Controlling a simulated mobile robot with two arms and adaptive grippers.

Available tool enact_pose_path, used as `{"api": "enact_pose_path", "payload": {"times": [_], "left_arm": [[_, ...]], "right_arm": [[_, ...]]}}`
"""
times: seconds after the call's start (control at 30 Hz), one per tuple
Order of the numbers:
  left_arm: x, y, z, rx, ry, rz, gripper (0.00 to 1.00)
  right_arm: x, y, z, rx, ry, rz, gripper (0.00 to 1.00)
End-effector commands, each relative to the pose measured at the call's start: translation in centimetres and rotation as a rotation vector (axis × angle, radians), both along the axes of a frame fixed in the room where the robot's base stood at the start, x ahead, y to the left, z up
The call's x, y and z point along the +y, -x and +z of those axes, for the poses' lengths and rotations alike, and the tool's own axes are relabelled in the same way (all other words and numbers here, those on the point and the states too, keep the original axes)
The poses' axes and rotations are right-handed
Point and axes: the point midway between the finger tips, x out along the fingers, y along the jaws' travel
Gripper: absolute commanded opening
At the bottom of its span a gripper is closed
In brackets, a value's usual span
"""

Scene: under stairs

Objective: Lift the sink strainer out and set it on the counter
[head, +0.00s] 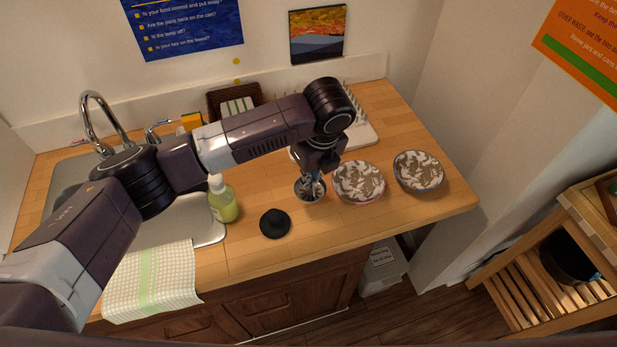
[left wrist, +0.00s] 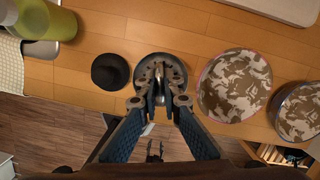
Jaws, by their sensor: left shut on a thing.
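The sink strainer (head: 304,196) is a small round dark metal cup, over the wooden counter (head: 250,247) between a black round stopper (head: 275,223) and a patterned bowl (head: 359,183). In the left wrist view the strainer (left wrist: 179,69) shows from above. My left gripper (head: 313,185) points down over it, and its fingers (left wrist: 159,98) are shut on its middle part. I cannot tell whether the strainer's base touches the counter. The sink (head: 205,228) is at the left, partly hidden by my left arm. My right gripper is not in view.
A second patterned bowl (head: 419,172) stands further right. A green soap bottle (head: 222,200) stands by the sink's right edge. A checked towel (head: 152,284) hangs over the front edge. A white drying rack (head: 362,128) is behind. Some counter is clear in front of the strainer.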

Motion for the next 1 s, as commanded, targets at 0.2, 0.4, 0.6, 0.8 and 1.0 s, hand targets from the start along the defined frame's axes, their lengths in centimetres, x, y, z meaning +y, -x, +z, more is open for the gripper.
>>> {"api": "enact_pose_path", "payload": {"times": [0.2,0.4,0.6,0.8,1.0], "left_arm": [[0.0,0.0,-3.0,0.0,0.0,0.0,0.0],[0.1,0.1,-4.8,0.001,-0.001,0.001,0.0],[0.0,0.0,-6.6,0.001,0.0,0.002,0.0],[0.0,0.0,-7.1,0.0,0.0,0.002,0.0],[0.0,0.0,-7.1,0.0,0.0,0.002,0.09]], "right_arm": [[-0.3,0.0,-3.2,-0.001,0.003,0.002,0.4],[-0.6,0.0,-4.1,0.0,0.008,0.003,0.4],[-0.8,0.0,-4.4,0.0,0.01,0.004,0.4],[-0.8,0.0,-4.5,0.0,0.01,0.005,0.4],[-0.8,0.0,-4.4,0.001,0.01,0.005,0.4]]}}
